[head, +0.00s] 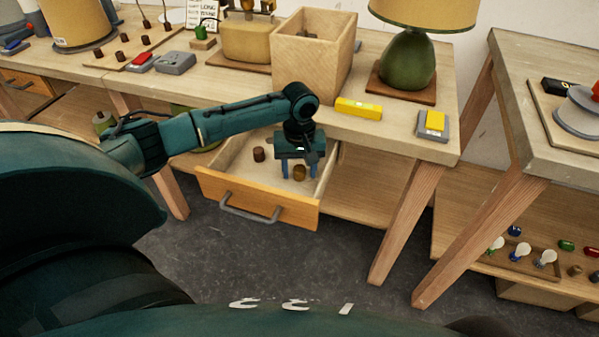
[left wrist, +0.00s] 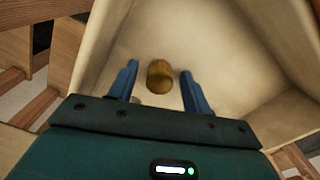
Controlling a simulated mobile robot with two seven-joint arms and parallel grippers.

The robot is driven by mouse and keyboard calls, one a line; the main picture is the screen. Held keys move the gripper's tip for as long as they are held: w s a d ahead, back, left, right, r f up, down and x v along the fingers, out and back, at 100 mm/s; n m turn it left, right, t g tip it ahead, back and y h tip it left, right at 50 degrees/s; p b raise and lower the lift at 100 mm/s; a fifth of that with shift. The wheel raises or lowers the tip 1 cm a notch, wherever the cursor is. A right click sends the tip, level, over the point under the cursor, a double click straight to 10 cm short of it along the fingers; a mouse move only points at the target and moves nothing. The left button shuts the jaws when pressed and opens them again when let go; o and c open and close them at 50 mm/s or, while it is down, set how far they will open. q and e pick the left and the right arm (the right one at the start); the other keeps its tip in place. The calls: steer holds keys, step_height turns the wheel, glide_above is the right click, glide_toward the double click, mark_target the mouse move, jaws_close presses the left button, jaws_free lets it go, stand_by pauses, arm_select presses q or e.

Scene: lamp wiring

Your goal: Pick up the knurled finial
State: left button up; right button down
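The small brass-coloured round piece, which looks like the knurled finial (head: 299,174), sits in the open drawer; its knurling is too small to make out. It also shows in the left wrist view (left wrist: 160,78), lying on the pale drawer bottom. My left gripper (head: 299,167) reaches down into the drawer. Its two blue fingers are apart, one on each side of the finial, and in the left wrist view (left wrist: 159,70) there are gaps between them and it. Whether the fingertips are down at its height I cannot tell. My right gripper is not in view.
A darker brown cap (head: 259,154) sits in the drawer, left of the finial. The drawer's walls and wooden front (head: 255,200) surround the gripper closely. Above stand a wooden box (head: 310,65), a yellow box (head: 359,108) and a green lamp (head: 408,66) on the bench.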

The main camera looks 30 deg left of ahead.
arm_select(q)
steer(key=c, duration=0.9)
steer(key=shift+r, duration=0.1)
